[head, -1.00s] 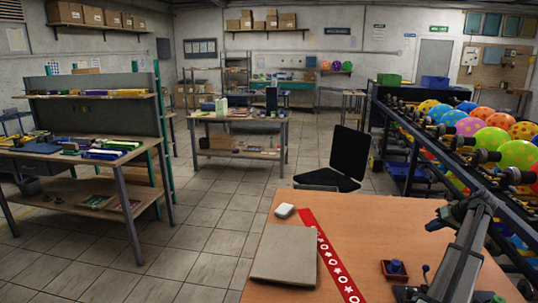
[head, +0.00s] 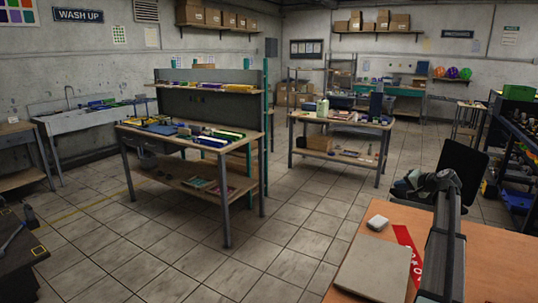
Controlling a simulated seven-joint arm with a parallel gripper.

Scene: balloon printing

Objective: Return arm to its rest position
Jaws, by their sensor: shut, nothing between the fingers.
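My arm rises from the bottom right of the head view over the orange-topped table (head: 490,240). At its upper end my gripper (head: 403,186) points to the left, above the table's far edge. It is small and dark here, and it holds nothing that I can see. The arm covers part of the tabletop and of the red printed strip (head: 404,237).
A shelved workbench (head: 195,128) and another bench (head: 340,118) stand farther off. Tiled floor (head: 285,215) lies open between.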

